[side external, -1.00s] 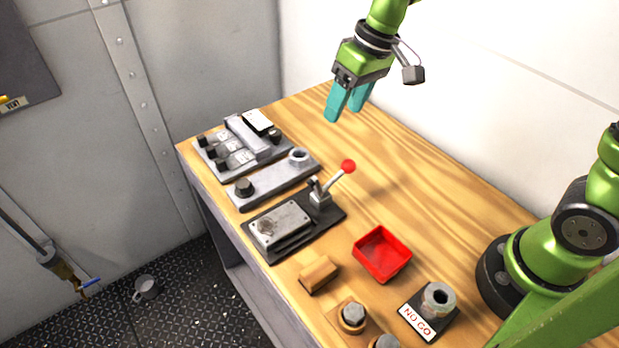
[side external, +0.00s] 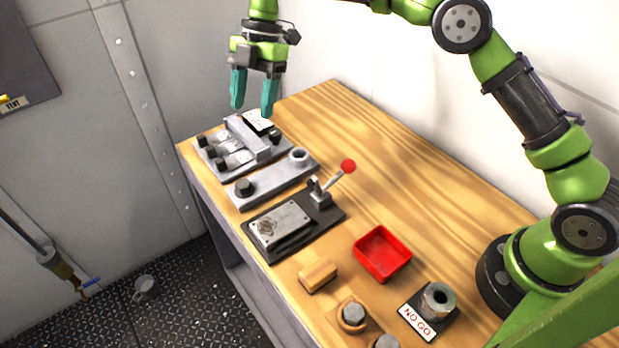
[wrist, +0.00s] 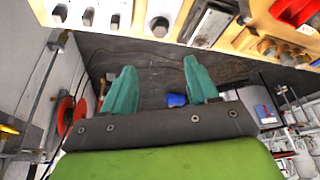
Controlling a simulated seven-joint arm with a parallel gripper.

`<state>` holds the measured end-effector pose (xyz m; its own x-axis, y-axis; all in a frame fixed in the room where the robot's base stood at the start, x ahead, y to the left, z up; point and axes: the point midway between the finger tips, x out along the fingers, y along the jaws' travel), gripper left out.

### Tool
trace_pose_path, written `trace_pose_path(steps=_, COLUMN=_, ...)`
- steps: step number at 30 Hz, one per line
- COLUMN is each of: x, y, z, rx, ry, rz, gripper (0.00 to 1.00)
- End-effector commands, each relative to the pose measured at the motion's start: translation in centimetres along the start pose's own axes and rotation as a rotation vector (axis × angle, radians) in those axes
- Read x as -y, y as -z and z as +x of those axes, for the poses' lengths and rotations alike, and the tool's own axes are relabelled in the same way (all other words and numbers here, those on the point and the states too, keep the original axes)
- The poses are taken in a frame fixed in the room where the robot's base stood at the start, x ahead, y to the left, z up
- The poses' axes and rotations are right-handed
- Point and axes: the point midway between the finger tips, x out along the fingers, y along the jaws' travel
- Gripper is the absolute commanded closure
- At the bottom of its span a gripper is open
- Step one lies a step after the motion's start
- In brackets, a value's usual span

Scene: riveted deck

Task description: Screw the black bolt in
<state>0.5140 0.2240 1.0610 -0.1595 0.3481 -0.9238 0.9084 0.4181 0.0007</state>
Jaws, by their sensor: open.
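The black bolt (side external: 244,187) stands upright at the near left end of a grey plate (side external: 270,181) on the bench. It also shows as a dark stub in the wrist view (wrist: 160,28). How deep the bolt sits in the plate cannot be told. My gripper (side external: 253,108) is open and empty, with its teal fingers pointing down. It is in the air above the far left end of the bench, near the knob panel, clear of the bolt. The wrist view (wrist: 158,70) shows nothing between the fingers.
The knob panel (side external: 240,146) lies beyond the bolt's plate. A clamp (side external: 320,190) with a red-tipped lever stands on the near side. The bench's back right is clear.

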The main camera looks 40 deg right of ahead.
Motion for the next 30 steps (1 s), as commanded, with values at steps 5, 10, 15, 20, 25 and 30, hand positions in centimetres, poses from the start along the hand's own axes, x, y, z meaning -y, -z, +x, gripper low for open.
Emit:
trace_pose_path(steps=5, x=0.1, y=0.0, z=3.1, rx=0.0, ry=0.005, rz=0.001, gripper=0.41)
trace_pose_path(steps=10, x=0.1, y=0.0, z=6.9, rx=-0.001, ry=0.004, rz=0.001, gripper=0.41)
trace_pose_path(steps=15, x=0.1, y=0.0, z=10.6, rx=-0.001, ry=0.003, rz=0.002, gripper=0.41)
trace_pose_path(steps=20, x=0.1, y=0.1, z=13.6, rx=-0.001, ry=0.002, rz=0.003, gripper=0.41)
trace_pose_path(steps=25, x=0.0, y=0.0, z=15.4, rx=0.0, ry=0.001, rz=0.003, gripper=0.41)
trace_pose_path(steps=30, x=0.0, y=0.0, z=16.1, rx=0.0, ry=-0.001, rz=0.004, gripper=0.41)
